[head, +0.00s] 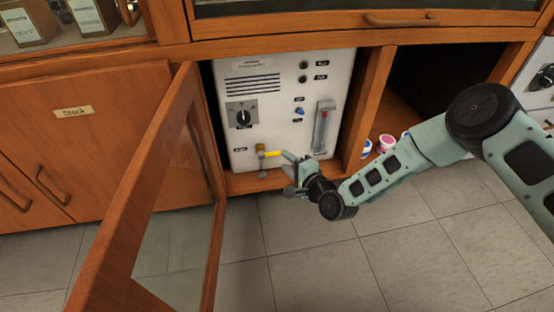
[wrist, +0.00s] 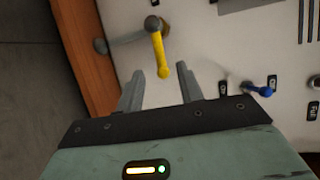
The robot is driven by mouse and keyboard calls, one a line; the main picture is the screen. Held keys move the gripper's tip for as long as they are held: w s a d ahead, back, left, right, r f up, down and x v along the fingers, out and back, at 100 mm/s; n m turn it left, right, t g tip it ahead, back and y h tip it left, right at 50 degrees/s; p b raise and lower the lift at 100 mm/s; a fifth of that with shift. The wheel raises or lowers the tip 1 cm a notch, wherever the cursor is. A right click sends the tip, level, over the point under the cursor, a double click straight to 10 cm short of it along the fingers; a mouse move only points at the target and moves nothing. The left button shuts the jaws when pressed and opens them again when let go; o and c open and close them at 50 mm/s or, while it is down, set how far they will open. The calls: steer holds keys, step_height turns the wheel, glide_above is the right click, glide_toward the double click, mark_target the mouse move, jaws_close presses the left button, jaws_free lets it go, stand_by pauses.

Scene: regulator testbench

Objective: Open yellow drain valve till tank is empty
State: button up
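A white machine panel (head: 287,85) stands inside the open cabinet. The yellow drain valve handle (head: 273,154) is at its lower left, on a brass fitting (head: 260,148). In the wrist view the yellow handle (wrist: 159,52) points toward my gripper, with a grey spout (wrist: 124,40) beside it. My gripper (head: 293,168) is open in front of the panel's lower edge. In the wrist view my gripper (wrist: 160,68) has the handle's free end at the gap between its fingertips; contact cannot be told. A sight gauge (head: 322,128) is at the panel's right; its level is unclear.
A black rotary knob (head: 243,118) and a blue switch (head: 299,111) are on the panel; the blue lever (wrist: 258,90) shows right of my fingers. The open glass door (head: 170,200) stands at left. Small tubs (head: 386,143) sit in the right compartment. The tiled floor is clear.

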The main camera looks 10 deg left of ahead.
mark_target(277, 153)
steer(key=b+x, duration=0.2)
steer(key=x, duration=0.3)
steer(key=shift+w+a+f, duration=0.1)
steer(key=shift+w+a, duration=0.05)
steer(key=shift+a, duration=0.05)
steer(key=shift+w+a+b, duration=0.3)
steer(key=shift+b, duration=0.1)
jaws_close()
